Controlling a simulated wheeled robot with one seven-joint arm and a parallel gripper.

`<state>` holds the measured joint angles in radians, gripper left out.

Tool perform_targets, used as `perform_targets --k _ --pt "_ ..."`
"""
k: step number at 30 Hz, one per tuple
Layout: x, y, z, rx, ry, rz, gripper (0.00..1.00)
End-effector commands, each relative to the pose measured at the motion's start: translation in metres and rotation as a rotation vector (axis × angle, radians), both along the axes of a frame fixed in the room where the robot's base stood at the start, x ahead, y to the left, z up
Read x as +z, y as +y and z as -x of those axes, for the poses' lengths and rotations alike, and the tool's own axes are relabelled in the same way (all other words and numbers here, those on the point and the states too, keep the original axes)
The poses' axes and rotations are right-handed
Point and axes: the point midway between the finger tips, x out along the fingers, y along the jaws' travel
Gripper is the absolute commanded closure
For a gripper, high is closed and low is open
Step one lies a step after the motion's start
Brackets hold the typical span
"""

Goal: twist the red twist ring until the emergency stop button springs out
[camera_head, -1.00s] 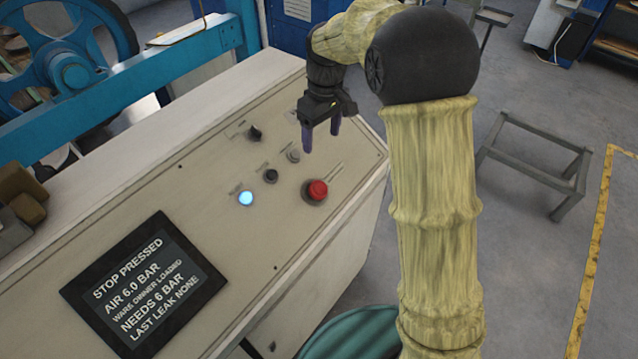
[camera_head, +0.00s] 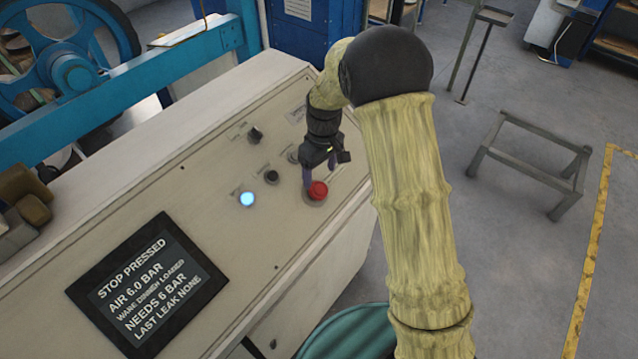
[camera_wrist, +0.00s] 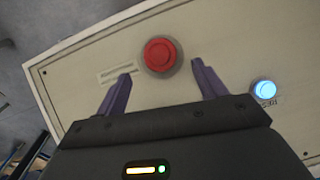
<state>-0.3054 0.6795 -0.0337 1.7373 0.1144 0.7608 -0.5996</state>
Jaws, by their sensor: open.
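The red emergency stop button with its twist ring (camera_head: 317,190) sits in a grey collar on the sloped cream control panel (camera_head: 215,235). It also shows in the wrist view (camera_wrist: 160,55), ahead of and between the fingertips. My gripper (camera_head: 318,178) is just above and behind the button in the head view. In the wrist view my gripper (camera_wrist: 160,80) has its two purple fingers spread wide, with nothing between them; they look apart from the button. The panel's screen (camera_head: 147,285) reads "STOP PRESSED" and "AIR 6.0 BAR".
A lit blue-white button (camera_head: 247,199), a black button (camera_head: 271,177) and a black knob (camera_head: 255,135) stand left of the red button. A blue frame with a wheel (camera_head: 75,75) is behind the panel. Floor right of the panel is clear up to a low metal frame (camera_head: 530,160).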

Motion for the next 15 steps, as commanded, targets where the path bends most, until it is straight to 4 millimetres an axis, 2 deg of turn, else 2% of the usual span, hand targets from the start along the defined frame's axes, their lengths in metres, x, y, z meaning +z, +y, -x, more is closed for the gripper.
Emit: perform_targets --k 3,9,15 --pt "-0.021 0.001 0.002 0.001 0.005 0.002 0.29" --pt "-0.050 0.002 0.003 0.000 0.004 0.001 0.29" --pt "-0.061 0.003 0.003 0.002 0.001 0.001 0.29"
